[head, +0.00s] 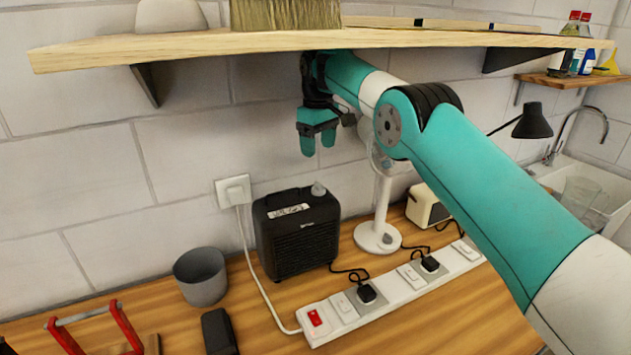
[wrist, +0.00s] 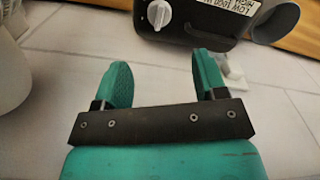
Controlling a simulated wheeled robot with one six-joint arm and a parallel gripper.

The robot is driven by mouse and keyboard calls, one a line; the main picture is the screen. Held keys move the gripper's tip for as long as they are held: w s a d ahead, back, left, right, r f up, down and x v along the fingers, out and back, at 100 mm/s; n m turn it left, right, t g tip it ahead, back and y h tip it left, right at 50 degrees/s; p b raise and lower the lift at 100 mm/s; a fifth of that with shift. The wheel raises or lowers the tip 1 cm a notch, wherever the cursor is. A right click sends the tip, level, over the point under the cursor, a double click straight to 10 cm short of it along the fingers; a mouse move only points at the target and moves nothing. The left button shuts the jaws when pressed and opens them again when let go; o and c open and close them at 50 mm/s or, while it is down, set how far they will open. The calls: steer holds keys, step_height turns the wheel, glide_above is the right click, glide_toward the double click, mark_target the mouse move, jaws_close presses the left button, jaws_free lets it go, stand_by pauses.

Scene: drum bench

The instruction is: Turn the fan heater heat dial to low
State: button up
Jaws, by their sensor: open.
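The black fan heater (head: 298,238) stands on the wooden bench against the tiled wall in the head view. Its pale heat dial (head: 318,189) sits on the top, near the right end, with a white label beside it. In the wrist view the dial (wrist: 159,14) shows on the heater (wrist: 195,20) near the top edge, with its pointer ridge visible. The label (wrist: 236,14) beside it is upside down and partly cut off. My gripper (head: 318,150) is open and empty, in the air above the heater and under the shelf. It also shows in the wrist view (wrist: 161,72), apart from the dial.
A wooden shelf (head: 300,41) hangs just above my gripper. A white lamp-like stand (head: 377,237) is right of the heater. A grey cup (head: 201,277) stands left, and a white power strip (head: 390,296) lies in front. A wall socket (head: 233,190) is behind left.

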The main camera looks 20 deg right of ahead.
mark_target(319, 184)
step_height(319, 184, down, 11)
steer(key=p, duration=0.3)
steer(key=shift+d+f+p, duration=0.1)
steer(key=shift+f+p, duration=0.1)
steer(key=shift+p, duration=0.15)
steer(key=c, duration=0.9)
